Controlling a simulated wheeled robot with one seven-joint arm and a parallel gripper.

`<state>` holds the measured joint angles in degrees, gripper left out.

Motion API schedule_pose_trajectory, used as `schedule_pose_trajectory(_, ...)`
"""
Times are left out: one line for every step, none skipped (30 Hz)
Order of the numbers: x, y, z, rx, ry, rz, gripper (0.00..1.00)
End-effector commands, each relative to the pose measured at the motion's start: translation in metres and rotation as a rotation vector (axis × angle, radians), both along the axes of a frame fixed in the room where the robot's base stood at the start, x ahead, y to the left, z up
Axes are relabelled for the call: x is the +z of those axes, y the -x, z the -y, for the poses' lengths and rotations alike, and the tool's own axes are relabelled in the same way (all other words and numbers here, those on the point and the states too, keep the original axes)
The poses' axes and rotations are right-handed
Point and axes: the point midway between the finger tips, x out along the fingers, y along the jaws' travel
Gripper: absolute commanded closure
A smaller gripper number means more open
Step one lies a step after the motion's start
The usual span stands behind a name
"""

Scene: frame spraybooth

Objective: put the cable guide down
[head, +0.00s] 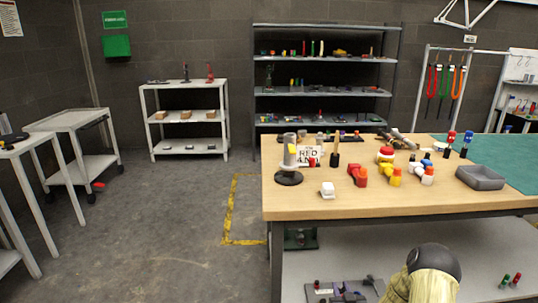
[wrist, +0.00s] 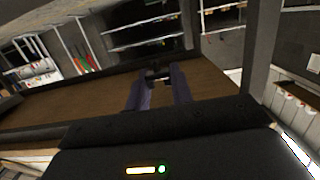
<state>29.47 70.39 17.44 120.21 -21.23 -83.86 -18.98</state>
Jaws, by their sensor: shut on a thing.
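My gripper (wrist: 158,88) shows in the wrist view with its two fingers a little apart and closed on a small dark piece, which I take for the cable guide (wrist: 158,75). The piece sits between the fingertips. It is dim and small, so its exact shape cannot be told. A brown surface (wrist: 80,98) lies behind the fingers; I cannot tell how far the piece is from it. In the head view neither the gripper nor the held piece can be made out.
A lower shelf (head: 340,262) holds small parts. Shelving (head: 325,90) stands behind.

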Motion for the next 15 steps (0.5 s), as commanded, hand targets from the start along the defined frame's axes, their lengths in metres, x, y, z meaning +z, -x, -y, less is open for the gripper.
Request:
schedule_pose_trajectory(0.018, 0.001, -0.003, -0.001, -0.001, -0.001, 0.98)
schedule_pose_trajectory(0.022, 0.002, -0.005, -0.002, -0.001, -0.001, 0.98)
schedule_pose_trajectory(0.029, 0.002, -0.007, -0.003, -0.001, 0.000, 0.98)
schedule_pose_trajectory(0.033, 0.003, -0.009, -0.003, -0.001, 0.000, 0.98)
schedule_pose_trajectory(0.038, 0.003, -0.011, -0.003, -0.001, 0.000, 0.98)
schedule_pose_trajectory(0.043, 0.004, -0.013, -0.003, -0.001, -0.001, 0.98)
schedule_pose_trajectory(0.048, 0.005, -0.014, -0.005, 0.000, -0.001, 0.98)
schedule_pose_trajectory(0.052, 0.006, -0.015, -0.007, 0.000, -0.001, 0.98)
schedule_pose_trajectory(0.058, 0.007, -0.017, -0.010, 0.000, 0.000, 0.98)
schedule_pose_trajectory(0.063, 0.007, -0.018, -0.011, 0.000, -0.001, 0.98)
schedule_pose_trajectory(0.068, 0.008, -0.019, -0.013, 0.000, -0.001, 0.98)
schedule_pose_trajectory(0.074, 0.009, -0.021, -0.013, 0.000, -0.001, 0.98)
schedule_pose_trajectory(0.078, 0.010, -0.023, -0.014, -0.001, -0.001, 0.98)
schedule_pose_trajectory(0.083, 0.010, -0.025, -0.014, -0.001, 0.000, 0.98)
schedule_pose_trajectory(0.089, 0.011, -0.027, -0.014, -0.001, 0.000, 0.98)
